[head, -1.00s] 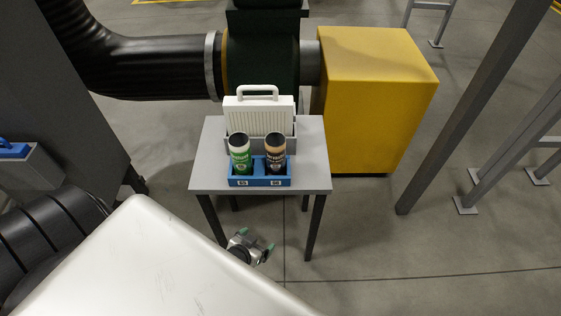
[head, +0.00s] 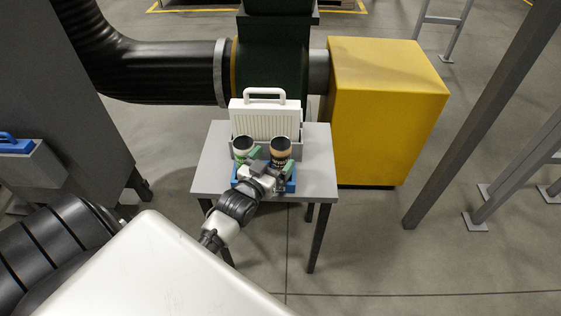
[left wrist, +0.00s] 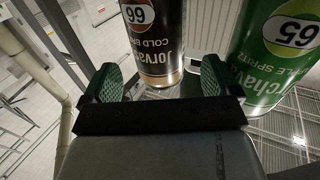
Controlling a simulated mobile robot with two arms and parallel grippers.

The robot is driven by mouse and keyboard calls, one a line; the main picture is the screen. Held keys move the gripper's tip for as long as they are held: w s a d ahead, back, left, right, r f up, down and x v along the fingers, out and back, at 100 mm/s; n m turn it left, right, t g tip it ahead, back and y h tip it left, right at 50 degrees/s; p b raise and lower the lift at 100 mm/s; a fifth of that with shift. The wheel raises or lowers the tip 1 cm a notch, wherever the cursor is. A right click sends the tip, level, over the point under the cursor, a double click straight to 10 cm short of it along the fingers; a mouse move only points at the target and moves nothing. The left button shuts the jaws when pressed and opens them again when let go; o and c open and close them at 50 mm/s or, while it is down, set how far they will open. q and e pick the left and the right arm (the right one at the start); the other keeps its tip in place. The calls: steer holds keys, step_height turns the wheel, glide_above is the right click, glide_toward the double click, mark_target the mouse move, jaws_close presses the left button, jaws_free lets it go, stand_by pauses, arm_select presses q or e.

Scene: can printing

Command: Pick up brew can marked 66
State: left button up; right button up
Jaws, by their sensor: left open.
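The brew can marked 66 (head: 281,150) is dark with a tan band and stands upright on the right of the blue holder (head: 291,186). In the left wrist view the dark can (left wrist: 155,40) appears upside down, with its oval 66 label and "COLD BREW" text. The green can marked 65 (head: 243,147) stands beside it and also shows in the wrist view (left wrist: 275,55). My left gripper (head: 268,160) is open and empty in front of the cans. In the wrist view its fingers (left wrist: 160,80) flank the dark can's line; contact is not visible. My right gripper is out of view.
A grey table (head: 317,165) carries the holder and a white ribbed panel with a handle (head: 265,119) behind the cans. A yellow box (head: 385,120) stands to the right. The table's right part is clear.

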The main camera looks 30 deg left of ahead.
arm_select(q)
steer(key=w, duration=0.4)
steer(key=shift+w+a, duration=0.15)
steer(key=shift+w, duration=0.1)
steer(key=shift+s, duration=0.1)
steer(key=shift+c, duration=0.5)
steer(key=c, duration=0.9)
